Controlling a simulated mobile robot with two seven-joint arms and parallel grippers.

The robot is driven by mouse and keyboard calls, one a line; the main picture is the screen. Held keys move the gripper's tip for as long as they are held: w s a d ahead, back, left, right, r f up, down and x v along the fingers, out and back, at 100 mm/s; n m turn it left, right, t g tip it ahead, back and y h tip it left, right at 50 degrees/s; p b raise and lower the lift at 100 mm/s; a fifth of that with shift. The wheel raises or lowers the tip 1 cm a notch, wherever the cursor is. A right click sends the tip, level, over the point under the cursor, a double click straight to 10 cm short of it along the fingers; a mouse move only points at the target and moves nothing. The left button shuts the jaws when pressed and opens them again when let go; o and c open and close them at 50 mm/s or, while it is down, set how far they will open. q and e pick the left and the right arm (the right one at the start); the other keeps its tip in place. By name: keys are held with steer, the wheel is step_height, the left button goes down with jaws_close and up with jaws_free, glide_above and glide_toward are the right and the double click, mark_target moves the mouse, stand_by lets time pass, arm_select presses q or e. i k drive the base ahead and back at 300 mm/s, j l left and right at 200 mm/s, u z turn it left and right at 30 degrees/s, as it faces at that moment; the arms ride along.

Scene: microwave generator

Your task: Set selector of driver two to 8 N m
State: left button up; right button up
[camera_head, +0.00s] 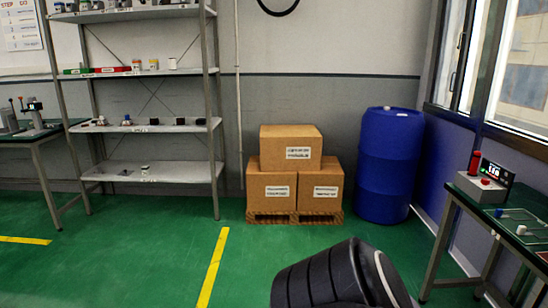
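I cannot make out driver two or its selector for certain. A small unit with a lit display (497,172) stands on the green-topped bench at the right edge. A red upright object (474,162) and a red knob or button (486,182) are beside it, too small to read. Neither of my grippers shows. A dark ridged part, probably of my own arm, fills the bottom middle.
The right bench (470,187) stands under the window. A blue drum (389,165) and stacked cardboard boxes (290,146) on a pallet (295,217) stand at the back wall. Metal shelves (155,171) and another bench (40,136) are left. The green floor (130,255) between is clear.

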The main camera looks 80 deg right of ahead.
mark_target(485, 182)
steer(key=z, duration=3.95)
steer(key=i+z, duration=0.1)
steer(key=z, duration=0.25)
steer(key=i+z, duration=0.1)
steer(key=z, duration=0.25)
steer(key=i+j+z, duration=0.45)
steer(key=i+j, duration=0.2)
